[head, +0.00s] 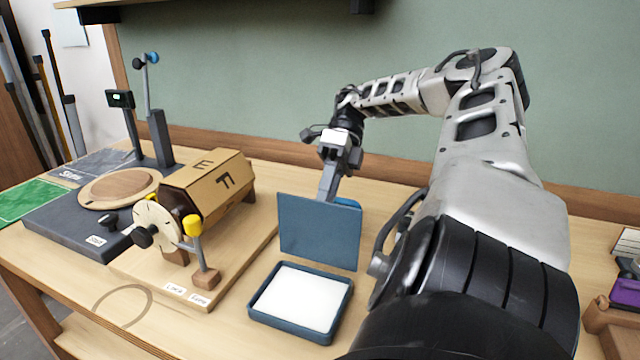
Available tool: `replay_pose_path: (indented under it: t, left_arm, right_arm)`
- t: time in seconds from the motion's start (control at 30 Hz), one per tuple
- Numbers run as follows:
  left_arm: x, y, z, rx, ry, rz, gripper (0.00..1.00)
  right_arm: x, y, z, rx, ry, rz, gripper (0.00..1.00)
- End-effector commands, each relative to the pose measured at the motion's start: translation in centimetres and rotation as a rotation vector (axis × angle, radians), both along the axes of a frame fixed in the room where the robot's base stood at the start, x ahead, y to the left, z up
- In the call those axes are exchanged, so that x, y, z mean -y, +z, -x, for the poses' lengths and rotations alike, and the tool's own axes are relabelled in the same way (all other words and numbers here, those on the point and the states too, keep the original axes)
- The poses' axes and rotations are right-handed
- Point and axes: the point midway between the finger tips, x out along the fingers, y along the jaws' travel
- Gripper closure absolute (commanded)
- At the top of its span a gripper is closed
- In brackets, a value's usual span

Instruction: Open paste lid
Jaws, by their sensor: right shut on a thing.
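The paste box is a shallow blue tray (340,318) with white paste (299,296) showing inside, on the table in front of me. Its flat blue lid (320,235) stands nearly upright along the tray's far edge, so the box is open. My right gripper (328,188) reaches in from behind the lid, at its top edge. It is shut on the lid, though its fingertips are partly hidden behind it. A brighter blue piece (348,202) shows behind the lid's top right. My left gripper is not in view.
A wooden base with a lettered drum (210,187), dial (156,226) and yellow-knobbed lever (193,227) stands left of the tray. Further left is a dark stand with a round wooden plate (119,187). A purple-edged item (625,291) lies far right. Table in front of the tray is clear.

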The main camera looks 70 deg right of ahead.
Motion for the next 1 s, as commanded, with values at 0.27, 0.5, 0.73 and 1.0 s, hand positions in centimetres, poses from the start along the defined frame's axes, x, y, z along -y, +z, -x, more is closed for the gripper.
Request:
replay_pose_path:
  t: [0.27, 0.5, 0.73, 1.0]
  left_arm:
    - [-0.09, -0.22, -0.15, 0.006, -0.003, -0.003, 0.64]
    - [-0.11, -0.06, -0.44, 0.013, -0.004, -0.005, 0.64]
    - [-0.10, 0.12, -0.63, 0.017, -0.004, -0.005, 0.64]
    - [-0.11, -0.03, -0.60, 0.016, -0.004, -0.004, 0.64]
  right_arm:
    - [-0.07, -2.19, 0.53, -0.033, 0.005, 0.010, 1.00]
    - [-0.05, -2.20, 0.57, -0.036, 0.004, 0.010, 0.53]
    - [0.01, -2.12, 0.57, -0.036, 0.002, 0.011, 0.53]
    - [0.60, -1.56, 0.43, -0.033, -0.002, 0.013, 0.53]
